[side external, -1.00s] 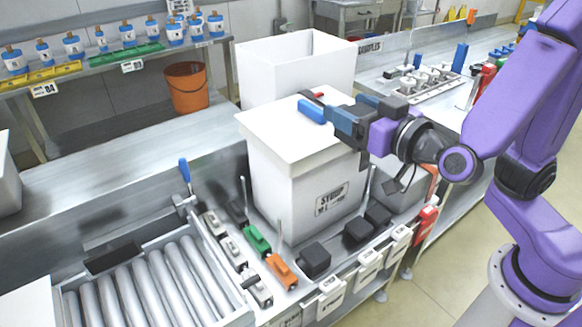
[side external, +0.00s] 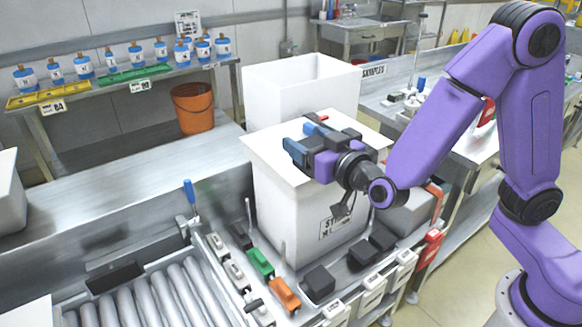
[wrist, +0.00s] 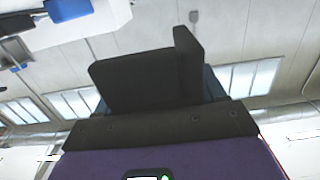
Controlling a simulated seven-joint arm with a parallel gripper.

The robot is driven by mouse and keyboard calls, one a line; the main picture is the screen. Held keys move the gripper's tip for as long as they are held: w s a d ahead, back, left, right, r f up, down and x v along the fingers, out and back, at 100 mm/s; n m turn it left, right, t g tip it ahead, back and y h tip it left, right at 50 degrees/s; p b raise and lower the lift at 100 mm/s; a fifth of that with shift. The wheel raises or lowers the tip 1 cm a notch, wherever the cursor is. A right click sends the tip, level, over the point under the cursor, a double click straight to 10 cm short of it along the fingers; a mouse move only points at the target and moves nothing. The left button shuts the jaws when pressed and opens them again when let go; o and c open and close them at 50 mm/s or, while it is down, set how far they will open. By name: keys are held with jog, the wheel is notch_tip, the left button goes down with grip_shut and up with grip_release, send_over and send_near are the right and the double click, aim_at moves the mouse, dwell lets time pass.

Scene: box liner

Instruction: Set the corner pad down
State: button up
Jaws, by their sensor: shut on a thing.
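My gripper (side external: 303,139) is over the white top of the tall white box (side external: 285,205), near its front-left part, and points left across it. The gripper has purple links and blue fingers and is shut on the corner pad. In the wrist view the corner pad (wrist: 135,80) shows as a dark grey angled piece with a raised flange at its right, between the fingers. In the side view the arm and fingers hide most of the pad. I cannot tell whether it touches the box.
An open white box (side external: 300,90) stands behind. A roller conveyor (side external: 150,298) lies front left. Small green (side external: 260,262) and orange (side external: 285,294) blocks and black blocks (side external: 318,282) sit before the box. A blue-handled lever (side external: 189,193) stands left. Bare bench lies at left.

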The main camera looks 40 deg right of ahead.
send_over(291, 176)
jog(key=f, duration=0.4)
jog(key=shift+s+d, duration=0.15)
jog(key=shift+s, duration=0.2)
jog(key=f, duration=0.2)
jog(key=shift+w+f, duration=0.35)
jog(key=shift+f, duration=0.5)
jog(key=shift+f, duration=0.2)
jog(key=o, duration=1)
